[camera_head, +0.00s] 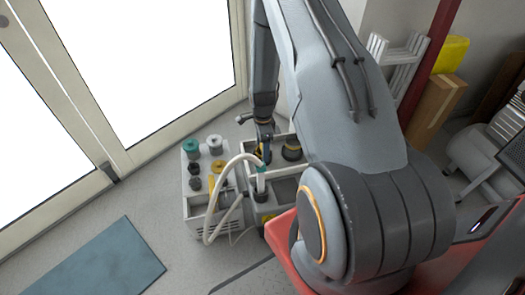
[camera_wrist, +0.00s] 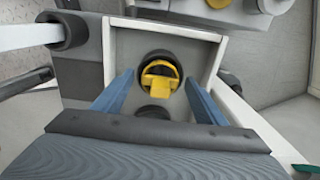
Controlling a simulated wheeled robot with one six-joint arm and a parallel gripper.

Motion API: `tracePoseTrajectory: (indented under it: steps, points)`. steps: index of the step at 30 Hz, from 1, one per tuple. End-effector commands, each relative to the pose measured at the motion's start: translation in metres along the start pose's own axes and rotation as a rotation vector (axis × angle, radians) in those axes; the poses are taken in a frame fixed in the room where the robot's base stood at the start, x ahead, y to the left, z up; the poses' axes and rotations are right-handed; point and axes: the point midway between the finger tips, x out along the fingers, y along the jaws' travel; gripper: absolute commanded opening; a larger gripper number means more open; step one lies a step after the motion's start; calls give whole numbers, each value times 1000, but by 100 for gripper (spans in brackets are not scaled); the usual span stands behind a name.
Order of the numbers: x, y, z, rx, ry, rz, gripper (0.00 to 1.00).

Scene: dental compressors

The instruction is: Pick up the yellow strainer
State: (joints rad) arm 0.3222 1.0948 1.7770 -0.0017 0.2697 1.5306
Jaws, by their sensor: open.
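The yellow strainer (camera_wrist: 160,82) shows in the wrist view, a yellow piece with a raised loop, sitting at a dark round ring inside a light-walled compartment (camera_wrist: 205,48). My gripper (camera_wrist: 158,77) is open, with its blue fingers on the left and right of the strainer in the picture. No contact is visible, and the height gap cannot be judged. In the head view my gripper (camera_head: 263,152) points down over the compressor unit (camera_head: 200,212). I cannot make out the strainer for certain there.
A pale curved hose (camera_head: 212,195) arches beside my gripper. Knobs and a green-topped cylinder (camera_head: 190,146) stand on the unit's left part. A dark round part (camera_head: 292,150) lies right of my gripper. A blue mat (camera_head: 105,262) lies on open floor; glass doors stand behind.

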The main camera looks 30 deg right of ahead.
Motion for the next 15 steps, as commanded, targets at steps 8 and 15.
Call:
tracePoseTrajectory:
  steps: [8,15]
  points:
    - [0,0,0,0,0,-1,54]
    - [0,0,0,0,0,-1,22]
